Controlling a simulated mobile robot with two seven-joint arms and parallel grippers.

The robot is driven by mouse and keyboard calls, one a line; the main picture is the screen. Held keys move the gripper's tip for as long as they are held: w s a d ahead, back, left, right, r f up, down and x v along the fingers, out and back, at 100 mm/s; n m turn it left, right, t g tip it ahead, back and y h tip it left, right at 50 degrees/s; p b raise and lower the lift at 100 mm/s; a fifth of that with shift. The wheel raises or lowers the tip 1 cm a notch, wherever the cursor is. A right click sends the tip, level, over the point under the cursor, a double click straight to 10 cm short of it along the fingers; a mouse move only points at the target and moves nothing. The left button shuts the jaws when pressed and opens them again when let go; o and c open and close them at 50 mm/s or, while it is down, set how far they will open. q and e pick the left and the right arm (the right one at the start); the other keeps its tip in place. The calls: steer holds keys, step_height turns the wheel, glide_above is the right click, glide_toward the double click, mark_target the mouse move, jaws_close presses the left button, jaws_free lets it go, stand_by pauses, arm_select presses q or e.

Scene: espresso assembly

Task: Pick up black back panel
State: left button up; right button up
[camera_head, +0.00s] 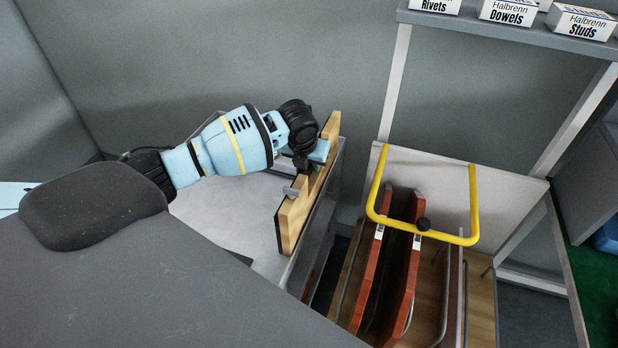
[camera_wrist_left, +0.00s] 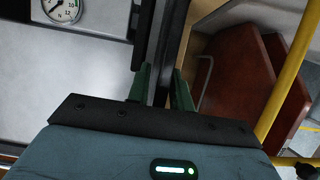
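My left gripper (camera_head: 312,160) points down at the top of an upright wood-edged panel (camera_head: 292,222) at the side of a pale metal housing (camera_head: 225,215). In the left wrist view, its two green fingers (camera_wrist_left: 165,88) stand apart on either side of a dark upright strip (camera_wrist_left: 164,50), perhaps the black back panel's edge. Whether they touch it, I cannot tell. No whole black panel shows clearly in the head view; the gripper and arm cover part of that spot. My right gripper is not in view.
A cart with a yellow handle (camera_head: 430,235) stands to the right and holds red-brown panels (camera_head: 366,278) upright in a wire rack. Boxes (camera_head: 508,12) sit on a shelf above. A gauge (camera_wrist_left: 62,8) shows on the housing. A narrow gap separates housing and cart.

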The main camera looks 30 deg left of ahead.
arm_select(q)
jaws_close()
steer(key=shift+r, duration=0.2)
steer(key=w+a+r+v, duration=0.1)
steer(key=v, duration=1.4)
steer(key=shift+w+a+p, duration=0.3)
steer(key=shift+w+p, duration=0.05)
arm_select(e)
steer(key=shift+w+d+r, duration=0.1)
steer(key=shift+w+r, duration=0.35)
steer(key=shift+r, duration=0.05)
arm_select(q)
steer(key=shift+s, duration=0.1)
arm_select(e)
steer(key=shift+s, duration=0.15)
